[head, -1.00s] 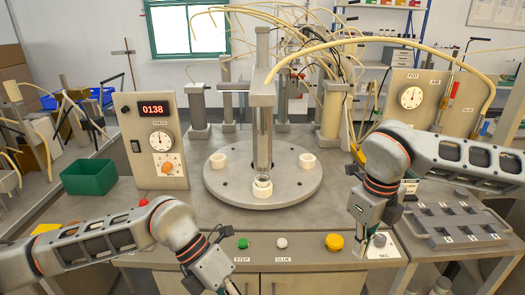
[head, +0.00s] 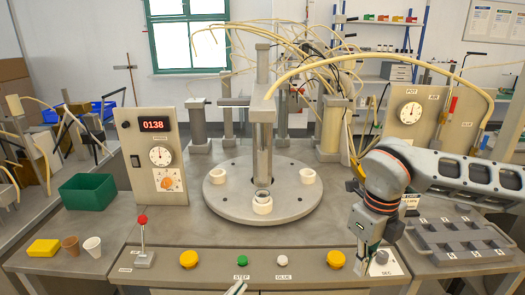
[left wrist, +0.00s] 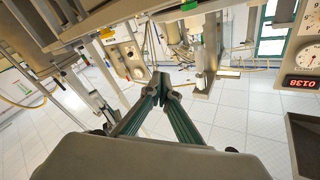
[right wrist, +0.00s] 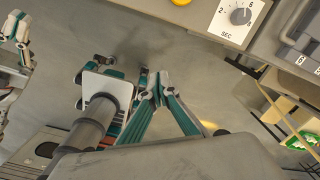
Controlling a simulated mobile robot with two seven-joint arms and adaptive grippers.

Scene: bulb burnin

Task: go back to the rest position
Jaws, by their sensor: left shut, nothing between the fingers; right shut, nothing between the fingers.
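My left gripper (head: 237,288) shows only as a small tip at the bottom edge of the head view, in front of the console. In the left wrist view its green-sided fingers (left wrist: 161,80) meet at the tips, with nothing between them. My right gripper (head: 362,257) points down at the console's front right, beside the SEC dial (head: 381,258). In the right wrist view its fingers (right wrist: 153,86) are together and empty, over the floor, and the SEC dial (right wrist: 240,16) lies to the upper right.
The grey turntable (head: 225,205) with white sockets stands in the middle. A red-knobbed lever (head: 142,240), yellow buttons (head: 188,259), a green button (head: 242,260) and a white button (head: 283,261) line the console front. A grey slotted tray (head: 455,237) is at right, a green bin (head: 88,193) at left.

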